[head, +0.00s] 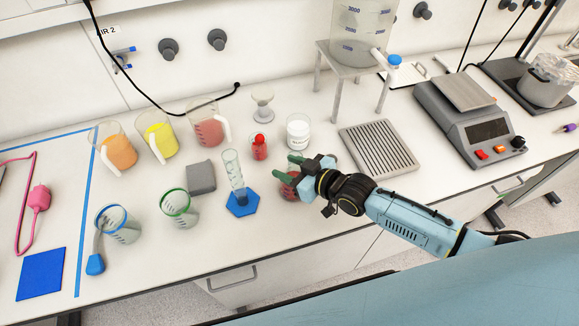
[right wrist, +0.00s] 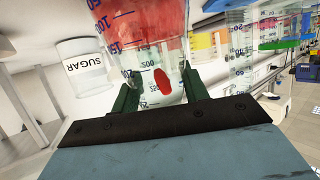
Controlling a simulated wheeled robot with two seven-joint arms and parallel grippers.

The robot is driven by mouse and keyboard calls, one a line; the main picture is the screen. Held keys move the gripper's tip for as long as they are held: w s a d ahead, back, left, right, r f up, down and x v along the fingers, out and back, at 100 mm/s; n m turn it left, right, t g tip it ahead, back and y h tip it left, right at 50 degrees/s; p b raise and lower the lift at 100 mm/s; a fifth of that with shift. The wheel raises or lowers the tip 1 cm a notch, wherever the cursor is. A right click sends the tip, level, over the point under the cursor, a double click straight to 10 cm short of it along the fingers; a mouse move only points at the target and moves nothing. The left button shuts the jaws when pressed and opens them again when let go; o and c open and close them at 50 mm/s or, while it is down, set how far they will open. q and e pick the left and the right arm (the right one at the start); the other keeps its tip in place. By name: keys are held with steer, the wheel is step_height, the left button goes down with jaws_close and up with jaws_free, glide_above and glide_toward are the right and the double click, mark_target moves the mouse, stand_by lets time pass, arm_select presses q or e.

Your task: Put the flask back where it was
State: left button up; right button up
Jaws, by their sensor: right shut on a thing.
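My right gripper (head: 298,172) is shut on a clear glass flask (head: 289,187) holding red liquid. The green fingers and wrist hide part of the flask in the head view. In the right wrist view the flask (right wrist: 145,25) fills the upper middle, with blue graduation marks, between the two green fingers (right wrist: 158,95). It is over or on the counter near the front edge, right of the graduated cylinder; I cannot tell whether its base touches. My left gripper is not in view.
A graduated cylinder (head: 234,176) with a blue base stands left of the flask. Beakers of orange (head: 118,151), yellow (head: 160,143) and red (head: 208,131) stand further back left.

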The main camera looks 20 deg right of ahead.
steer(key=shift+f, duration=0.1)
steer(key=o, duration=1.2)
steer(key=shift+s+d+r, duration=0.15)
steer(key=shift+r, duration=0.1)
steer(key=v, duration=1.1)
steer(key=shift+s+d+r, duration=0.15)
steer(key=shift+s, duration=0.1)
